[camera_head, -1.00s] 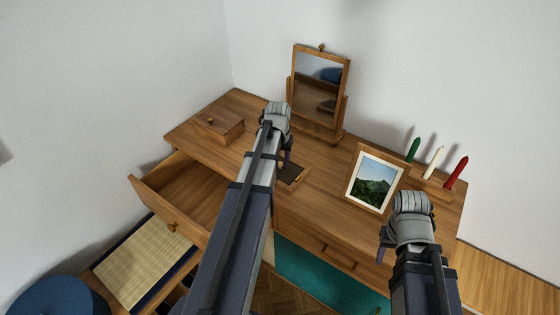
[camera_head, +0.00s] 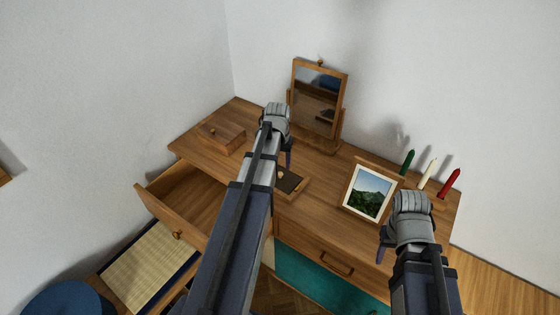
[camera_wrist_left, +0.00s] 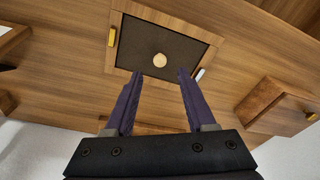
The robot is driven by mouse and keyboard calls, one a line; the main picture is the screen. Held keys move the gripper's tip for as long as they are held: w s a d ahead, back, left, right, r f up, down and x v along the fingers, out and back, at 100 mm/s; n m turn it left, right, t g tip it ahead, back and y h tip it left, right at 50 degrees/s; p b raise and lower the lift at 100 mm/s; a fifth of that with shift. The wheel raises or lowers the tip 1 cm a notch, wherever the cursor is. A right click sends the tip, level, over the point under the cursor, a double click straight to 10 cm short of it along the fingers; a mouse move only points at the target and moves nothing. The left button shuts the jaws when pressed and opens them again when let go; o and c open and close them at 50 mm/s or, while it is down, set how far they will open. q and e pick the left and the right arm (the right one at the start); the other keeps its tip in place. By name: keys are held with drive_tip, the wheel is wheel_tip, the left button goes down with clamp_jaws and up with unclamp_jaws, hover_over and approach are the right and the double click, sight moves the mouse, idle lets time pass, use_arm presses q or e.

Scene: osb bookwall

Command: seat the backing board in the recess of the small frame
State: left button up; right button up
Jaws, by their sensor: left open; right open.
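The small frame (camera_wrist_left: 168,20) lies on the wooden desk in the left wrist view, and its rim shows in the head view (camera_head: 298,193). The dark backing board (camera_wrist_left: 140,40) lies within the frame's outline, with a pale round knob (camera_wrist_left: 159,60) on it; I cannot tell how deep it sits. The board also shows in the head view (camera_head: 290,183), partly hidden by my left arm. My left gripper (camera_wrist_left: 160,76) is open, its fingers apart near the board's near edge. My right gripper (camera_head: 383,245) is open and empty, in front of the picture.
A yellow clip (camera_wrist_left: 112,37) and a pale metal piece (camera_wrist_left: 199,74) sit at the frame's sides. A wooden box (camera_head: 222,136), mirror (camera_head: 318,95), framed landscape picture (camera_head: 368,195) and candles (camera_head: 428,173) stand on the desk. A drawer (camera_head: 185,195) is open at left.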

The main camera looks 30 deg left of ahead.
use_arm(q)
wheel_tip(320, 180, up, 7)
drive_tip(key=p, duration=0.5)
drive_tip(key=shift+s+f, duration=0.15)
drive_tip(key=shift+s, duration=0.25)
drive_tip(key=shift+d, duration=0.1)
drive_tip(key=s+d+m, duration=0.2)
drive_tip(key=s+d, duration=0.3)
drive_tip(key=d, duration=0.5)
drive_tip(key=s+d+m+g, duration=0.1)
drive_tip(key=s+d+m, duration=0.2)
drive_tip(key=d, duration=0.7)
drive_tip(key=s+d+m, duration=0.2)
drive_tip(key=s+d, duration=0.5)
drive_tip(key=d, duration=0.3)
drive_tip(key=shift+g+y, duration=0.3)
drive_tip(key=shift+y, duration=0.1)
drive_tip(key=shift+c, duration=0.5)
drive_tip(key=shift+a, duration=0.15)
